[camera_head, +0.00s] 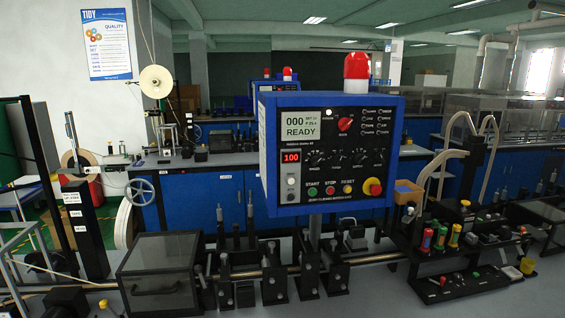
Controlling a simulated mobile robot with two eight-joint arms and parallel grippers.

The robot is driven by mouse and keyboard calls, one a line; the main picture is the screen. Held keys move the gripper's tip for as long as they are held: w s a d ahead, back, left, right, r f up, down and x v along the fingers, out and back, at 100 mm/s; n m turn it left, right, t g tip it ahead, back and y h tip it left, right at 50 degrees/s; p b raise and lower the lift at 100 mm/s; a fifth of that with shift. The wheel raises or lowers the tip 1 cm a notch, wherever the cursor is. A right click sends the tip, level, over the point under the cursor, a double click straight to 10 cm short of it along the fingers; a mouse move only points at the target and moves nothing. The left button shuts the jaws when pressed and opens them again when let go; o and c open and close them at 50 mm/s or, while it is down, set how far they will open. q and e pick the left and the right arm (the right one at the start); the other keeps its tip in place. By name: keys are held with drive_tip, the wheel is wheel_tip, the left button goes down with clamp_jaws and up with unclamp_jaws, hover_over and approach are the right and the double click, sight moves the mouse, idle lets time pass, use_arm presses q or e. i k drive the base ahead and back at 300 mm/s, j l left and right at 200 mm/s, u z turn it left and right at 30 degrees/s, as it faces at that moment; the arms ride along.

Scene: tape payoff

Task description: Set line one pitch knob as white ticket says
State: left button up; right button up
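A blue control box (325,150) with a black front panel stands on a post in the middle. Its pale screen (303,124) reads "000", "READY" and small text that looks like "SET P 25.4". A red knob (345,124) sits right of the screen inside a ring of marks. A row of small black knobs (340,156) lies below it, with labels too small to read; I cannot tell which one is the pitch knob. A red display (290,156) reads "100". I cannot make out a white ticket. Neither gripper is in view.
Start, stop and reset buttons (330,189) and a red emergency stop (373,187) line the panel's bottom. A red beacon (356,66) tops the box. A dark lidded box (158,279) and black brackets (272,279) stand below. Coloured-handled tools (440,237) fill a rack at right.

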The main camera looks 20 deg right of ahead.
sight(337, 159)
drive_tip(key=j+u, duration=0.7)
drive_tip(key=i+j+u, duration=0.15)
drive_tip(key=u, duration=0.2)
drive_tip(key=z, duration=2.35)
